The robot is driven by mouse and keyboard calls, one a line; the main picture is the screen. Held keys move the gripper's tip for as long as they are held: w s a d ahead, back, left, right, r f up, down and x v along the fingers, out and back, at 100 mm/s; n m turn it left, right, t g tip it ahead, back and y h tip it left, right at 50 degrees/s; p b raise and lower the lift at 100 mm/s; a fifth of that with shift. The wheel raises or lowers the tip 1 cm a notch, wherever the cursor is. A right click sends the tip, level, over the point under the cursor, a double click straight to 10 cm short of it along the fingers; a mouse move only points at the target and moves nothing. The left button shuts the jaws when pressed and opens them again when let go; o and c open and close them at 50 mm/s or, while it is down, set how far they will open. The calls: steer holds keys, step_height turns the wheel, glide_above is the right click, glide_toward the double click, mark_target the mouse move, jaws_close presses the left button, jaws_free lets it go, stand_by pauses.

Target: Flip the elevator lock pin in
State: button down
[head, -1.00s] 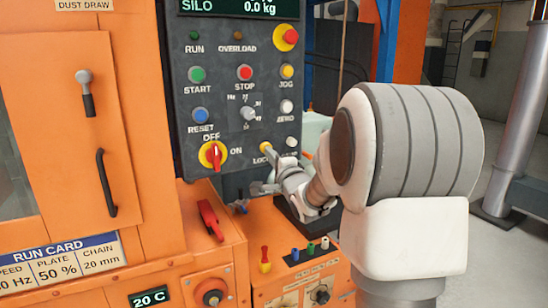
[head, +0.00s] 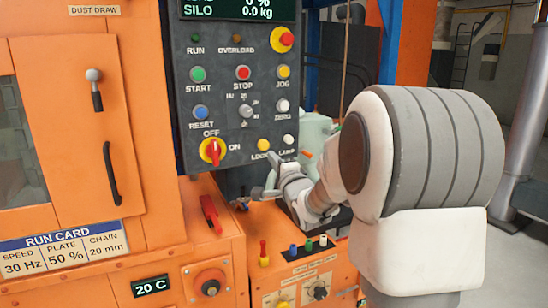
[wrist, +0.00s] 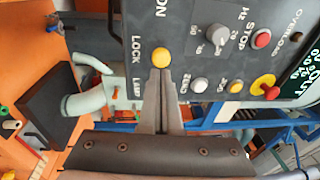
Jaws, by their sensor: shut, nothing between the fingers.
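A round yellow knob (head: 263,145) labelled LOCK sits low on the dark control panel (head: 226,120). The knob also shows in the wrist view (wrist: 161,55), just beyond my fingertips. My gripper (head: 270,178) is shut and empty, below the knob in the head view. In the wrist view its closed fingers (wrist: 159,74) point at the knob; I cannot tell whether they touch it. A small dark blue-grey fitting (head: 240,204) sits on the orange cabinet left of the gripper. I cannot tell for certain which part is the lock pin.
A white LAMP button (head: 288,140) is right of the knob. A red rotary switch (head: 212,151) is to its left. A pale green pipe (wrist: 85,100) runs beside the panel.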

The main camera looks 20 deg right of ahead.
steer(key=s+p, duration=0.1)
steer(key=s, duration=0.7)
steer(key=shift+s+a+f, duration=0.2)
steer(key=shift+a+f, duration=0.1)
steer(key=shift+f, duration=0.1)
steer(key=s+a+r+n+g+h+p, duration=0.15)
steer(key=r+n, duration=0.25)
steer(key=r, duration=0.4)
steer(key=s+a+r+n+p, duration=0.2)
steer(key=a+r+n+p, duration=0.15)
steer(key=r, duration=0.35)
steer(key=s+a+f+n+g+y+b, duration=0.1)
steer(key=s+a+f+n+g+b, duration=0.2)
steer(key=s+f, duration=0.45)
steer(key=s+a+f+n+g+y, duration=0.1)
steer(key=s+a+f+n+g, duration=0.3)
steer(key=s+f, duration=0.35)
steer(key=s+a+f+n+g+y+b, duration=0.1)
steer(key=s+a+f+n+g+b, duration=0.1)
steer(key=s+f+n+g, duration=0.45)
step_height(320, 180, up, 21)
steer(key=s+m+t+p, duration=0.1)
steer(key=s+m+p, duration=0.1)
steer(key=p, duration=1.9)
steer(key=shift+s+p, duration=0.25)
steer(key=shift+p, duration=0.05)
